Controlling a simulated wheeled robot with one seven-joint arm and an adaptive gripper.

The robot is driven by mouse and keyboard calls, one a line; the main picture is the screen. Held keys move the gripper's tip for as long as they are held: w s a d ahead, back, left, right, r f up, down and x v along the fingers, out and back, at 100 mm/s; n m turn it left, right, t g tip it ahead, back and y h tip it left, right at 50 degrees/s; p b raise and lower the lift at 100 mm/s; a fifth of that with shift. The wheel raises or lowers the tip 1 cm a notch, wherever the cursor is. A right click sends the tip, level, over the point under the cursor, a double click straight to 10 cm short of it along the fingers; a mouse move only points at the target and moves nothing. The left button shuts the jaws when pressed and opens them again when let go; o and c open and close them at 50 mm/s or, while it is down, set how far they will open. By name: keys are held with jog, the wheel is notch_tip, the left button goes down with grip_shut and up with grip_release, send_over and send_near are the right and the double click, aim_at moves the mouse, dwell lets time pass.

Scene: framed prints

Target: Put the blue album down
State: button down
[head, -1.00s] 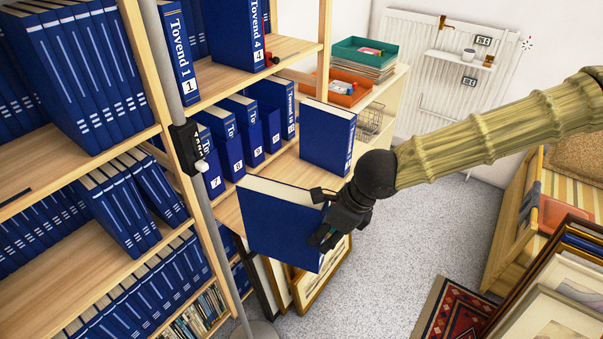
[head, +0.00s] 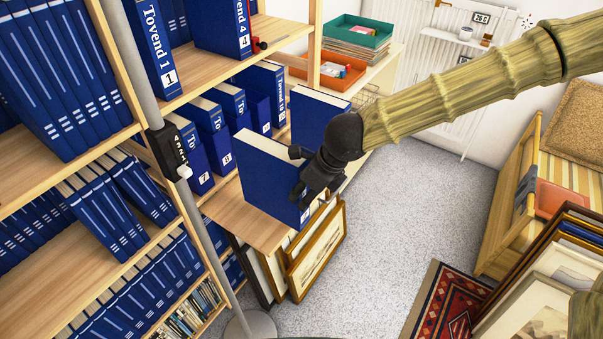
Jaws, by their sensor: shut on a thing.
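The blue album (head: 265,182) stands nearly upright at the front of the wooden shelf board (head: 238,225), left of the picture's middle. My black gripper (head: 300,178) is shut on its right edge. The album's lower edge appears at the board's level; I cannot tell whether it touches. The gripper hides part of the album's right side.
Another blue album (head: 318,112) stands behind, partly hidden by my gripper. Numbered blue albums (head: 212,130) fill the shelf behind. A grey pole (head: 172,130) stands at left. Framed pictures (head: 318,250) lean below the board. The board's front left part is bare.

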jog(key=w+f+p, duration=0.3)
jog(key=w+f, duration=0.1)
jog(key=w, duration=0.4)
jog(key=shift+w+a, duration=0.35)
jog(key=shift+a, duration=0.05)
jog(key=shift+f, duration=0.1)
jog(key=c, duration=0.8)
grip_release()
jog(key=shift+f, duration=0.15)
jog(key=b+v, duration=0.1)
jog(key=v, duration=1.1)
